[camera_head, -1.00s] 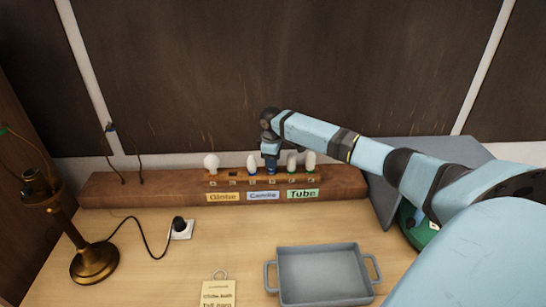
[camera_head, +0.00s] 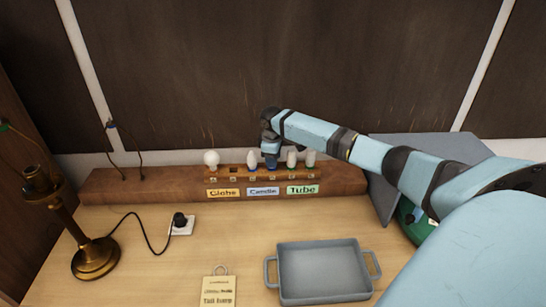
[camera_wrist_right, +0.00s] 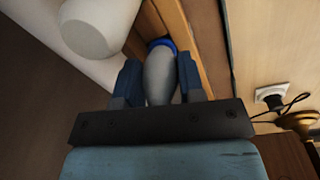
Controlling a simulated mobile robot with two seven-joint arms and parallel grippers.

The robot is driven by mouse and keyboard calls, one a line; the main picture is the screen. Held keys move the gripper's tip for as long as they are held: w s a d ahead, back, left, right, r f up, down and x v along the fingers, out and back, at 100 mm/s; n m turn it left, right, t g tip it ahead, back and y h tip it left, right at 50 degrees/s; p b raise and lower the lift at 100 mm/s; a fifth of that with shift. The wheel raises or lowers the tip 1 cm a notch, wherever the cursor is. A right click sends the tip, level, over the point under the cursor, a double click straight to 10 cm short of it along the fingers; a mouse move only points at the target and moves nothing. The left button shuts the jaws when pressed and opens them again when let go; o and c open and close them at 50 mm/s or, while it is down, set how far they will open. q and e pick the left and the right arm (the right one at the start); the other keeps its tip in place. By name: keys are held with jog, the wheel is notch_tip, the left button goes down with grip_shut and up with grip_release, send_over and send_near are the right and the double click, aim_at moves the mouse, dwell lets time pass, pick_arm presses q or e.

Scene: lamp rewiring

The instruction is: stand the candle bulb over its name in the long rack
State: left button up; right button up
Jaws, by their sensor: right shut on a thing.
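The long rack (camera_head: 222,177) stands on a wooden ledge at the back, with name cards Globe (camera_head: 223,193), Candle (camera_head: 263,191) and Tube (camera_head: 302,189) below it. My right gripper (camera_head: 270,163) is at the rack, above the Candle card's right part. In the right wrist view it is shut on a pale candle bulb (camera_wrist_right: 160,75) with a blue collar, which meets the rack. Whether the bulb is fully seated is hidden. Another candle-shaped bulb (camera_head: 252,161) stands just left of the gripper. My left gripper is out of view.
A globe bulb (camera_head: 211,160) stands at the rack's left, and two tube bulbs (camera_head: 291,159) (camera_head: 310,158) stand close right of my gripper. A grey tray (camera_head: 322,272), a tag (camera_head: 218,290) and a brass lamp (camera_head: 66,225) are on the table. The table's middle is clear.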

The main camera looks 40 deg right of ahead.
jog(key=shift+f, duration=0.1)
dwell(0.3)
jog(key=o, duration=1)
notch_tip(320, 180, up, 14)
jog(key=b, duration=0.1)
jog(key=shift+s+a+b, duration=0.3)
jog(key=shift+a+b, duration=0.1)
jog(key=shift+a, duration=0.05)
jog(key=shift+f, duration=0.2)
